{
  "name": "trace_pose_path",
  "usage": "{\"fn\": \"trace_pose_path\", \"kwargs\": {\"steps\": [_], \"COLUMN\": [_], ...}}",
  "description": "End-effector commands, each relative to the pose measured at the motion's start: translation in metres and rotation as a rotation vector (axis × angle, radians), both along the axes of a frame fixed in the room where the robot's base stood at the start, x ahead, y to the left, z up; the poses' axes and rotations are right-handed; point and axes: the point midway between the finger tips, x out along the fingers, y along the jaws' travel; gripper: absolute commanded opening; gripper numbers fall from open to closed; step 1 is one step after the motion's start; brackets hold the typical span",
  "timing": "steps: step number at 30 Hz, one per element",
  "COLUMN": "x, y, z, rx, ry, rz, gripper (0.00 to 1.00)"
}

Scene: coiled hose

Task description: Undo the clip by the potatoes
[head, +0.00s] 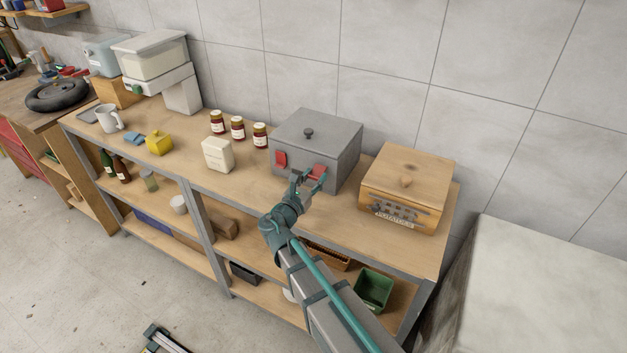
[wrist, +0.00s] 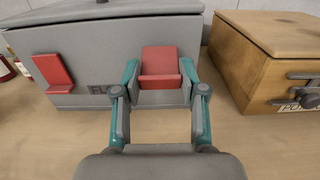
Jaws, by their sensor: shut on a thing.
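A grey lidded box (head: 300,150) has two red clips on its front. The right red clip (head: 317,172) is on the side towards the wooden box (head: 400,190), whose partly seen label starts "PO" in the wrist view (wrist: 285,65). My gripper (head: 308,178) is at this right clip. In the wrist view its teal fingers stand on either side of the right clip (wrist: 160,62), shut on it. The left red clip (head: 281,159) stands apart from my gripper; it also shows in the wrist view (wrist: 53,73).
Dark metal fittings (head: 395,213) stick out from the wooden box's front, to the right of my gripper. A white carton (head: 217,155) and several jars (head: 237,128) stand to the left. The bench top (head: 250,185) in front of the grey box is mostly clear.

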Motion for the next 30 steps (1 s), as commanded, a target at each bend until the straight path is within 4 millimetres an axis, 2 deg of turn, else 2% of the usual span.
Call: {"fn": "trace_pose_path", "kwargs": {"steps": [1,12,21,30], "x": [0.0005,0.0034,0.0047,0.0046], "y": [-0.0008,-0.0014,-0.0018,-0.0019], "z": [-0.0072,-0.0163,-0.0146,-0.0123], "rx": [-0.007,-0.069,-0.103,-0.104], "ry": [-0.017,-0.151,-0.227,-0.232], "rz": [-0.002,-0.002,-0.001,-0.001], "gripper": [0.06,0.06,0.06,0.06]}}
